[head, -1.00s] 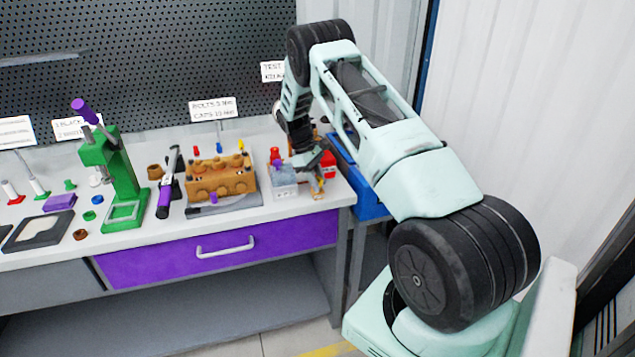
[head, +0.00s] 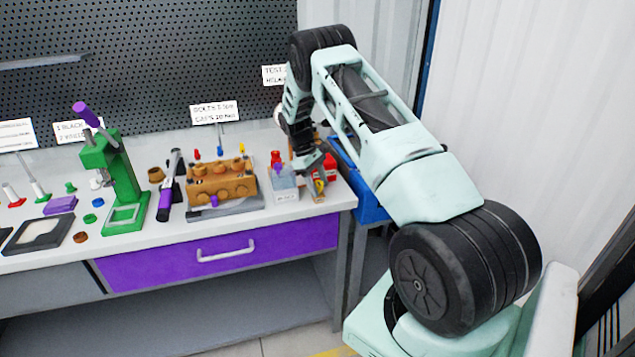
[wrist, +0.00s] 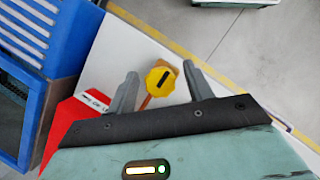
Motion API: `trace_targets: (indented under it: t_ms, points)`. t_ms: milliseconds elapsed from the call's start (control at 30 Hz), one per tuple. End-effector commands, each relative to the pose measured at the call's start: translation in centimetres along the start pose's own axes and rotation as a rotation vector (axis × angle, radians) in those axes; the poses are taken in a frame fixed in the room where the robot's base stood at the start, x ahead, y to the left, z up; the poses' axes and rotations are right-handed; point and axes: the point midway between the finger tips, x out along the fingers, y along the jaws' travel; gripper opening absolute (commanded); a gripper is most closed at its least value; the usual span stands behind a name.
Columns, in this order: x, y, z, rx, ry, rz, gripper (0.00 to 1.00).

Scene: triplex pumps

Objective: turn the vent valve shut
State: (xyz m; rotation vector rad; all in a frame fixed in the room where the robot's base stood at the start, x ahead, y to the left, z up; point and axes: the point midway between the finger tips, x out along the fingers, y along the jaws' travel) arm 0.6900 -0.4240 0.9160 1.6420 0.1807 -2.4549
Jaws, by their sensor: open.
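A yellow eight-sided knob (wrist: 160,81) with a black bar across its face shows in the wrist view, on an orange-brown stem or base. It looks like the vent valve. My gripper (wrist: 162,72) is open, with one finger on each side of the knob; I cannot tell whether either finger touches it. In the head view my gripper (head: 316,178) is low over the right end of the bench, where it mostly hides the valve. A red block (wrist: 72,122) with a white label lies left of the knob in the wrist view.
A pale grey box (head: 285,188) stands just left of my gripper, with a red part behind it. The brown pump block (head: 222,183) is further left. A blue crate (head: 368,205) stands beyond the bench's right edge. The bench's front edge is close.

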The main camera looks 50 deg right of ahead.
Motion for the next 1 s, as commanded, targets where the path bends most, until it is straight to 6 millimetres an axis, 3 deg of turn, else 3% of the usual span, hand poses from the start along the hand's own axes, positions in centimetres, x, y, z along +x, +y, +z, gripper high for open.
trace_targets:
  t_ms: [133,267,700,1000]
  points:
    - [-0.6,0.0,-0.1,0.000,0.002,0.002,0.52]
    - [-2.5,0.0,-0.1,-0.001,0.003,0.003,0.52]
    - [-12.7,0.1,-0.2,0.000,0.004,0.003,0.52]
    - [-16.9,0.0,-0.1,0.000,0.002,0.001,0.52]
